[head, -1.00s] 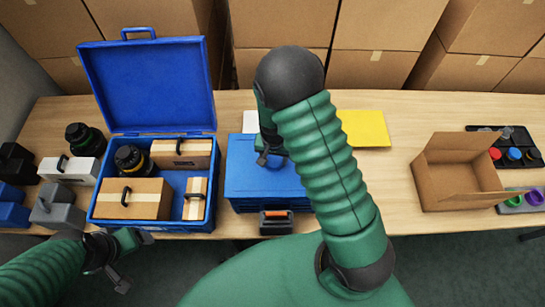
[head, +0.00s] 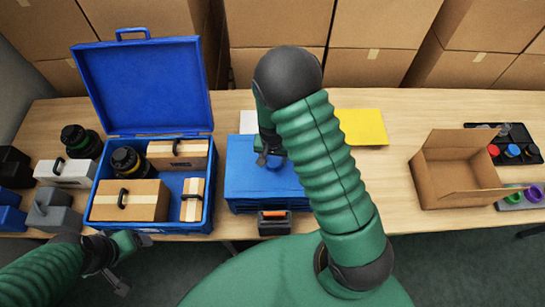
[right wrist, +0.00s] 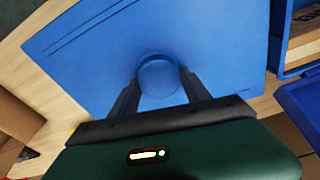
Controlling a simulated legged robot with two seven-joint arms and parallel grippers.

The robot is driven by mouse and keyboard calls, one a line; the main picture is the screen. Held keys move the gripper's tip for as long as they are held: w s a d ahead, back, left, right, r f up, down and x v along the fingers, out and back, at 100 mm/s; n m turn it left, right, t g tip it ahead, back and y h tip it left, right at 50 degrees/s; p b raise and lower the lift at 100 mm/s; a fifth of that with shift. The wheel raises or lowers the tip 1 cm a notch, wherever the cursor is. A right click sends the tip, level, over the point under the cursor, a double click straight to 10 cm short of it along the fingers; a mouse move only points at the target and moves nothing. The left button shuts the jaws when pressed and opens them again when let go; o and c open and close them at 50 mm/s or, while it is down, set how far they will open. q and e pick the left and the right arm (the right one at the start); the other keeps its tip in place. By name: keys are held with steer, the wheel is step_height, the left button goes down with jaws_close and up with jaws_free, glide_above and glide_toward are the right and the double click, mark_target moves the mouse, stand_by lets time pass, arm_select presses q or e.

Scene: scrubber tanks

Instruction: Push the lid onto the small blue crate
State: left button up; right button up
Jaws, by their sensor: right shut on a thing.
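The small blue crate (head: 270,207) stands on the table in the middle of the head view, with its blue lid (head: 240,180) lying flat over its top. The lid also fills much of the right wrist view (right wrist: 100,50). Its round blue knob (right wrist: 159,75) sits between the fingers of my right gripper (right wrist: 160,88), which is shut on it. In the head view my right gripper (head: 269,158) is over the lid, partly hidden by my arm. I cannot tell whether the lid is fully seated. My left gripper (head: 132,263) is open and empty near the table's front edge.
A large open blue case (head: 150,228) with cartons and a black jar stands left of the crate. A black box with an orange handle (head: 274,222) is just in front of the crate. A yellow sheet (head: 362,128) lies behind, and an open cardboard box (head: 450,190) stands right.

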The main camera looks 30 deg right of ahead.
steer(key=shift+d+f, duration=0.1)
steer(key=shift+f, duration=0.1)
stand_by(0.3)
steer(key=shift+f+b, duration=0.4)
steer(key=shift+f, duration=0.1)
jaws_close()
steer(key=o, duration=1.6)
jaws_free()
steer(key=shift+o, duration=0.7)
steer(key=o, duration=0.3)
steer(key=shift+r, duration=0.1)
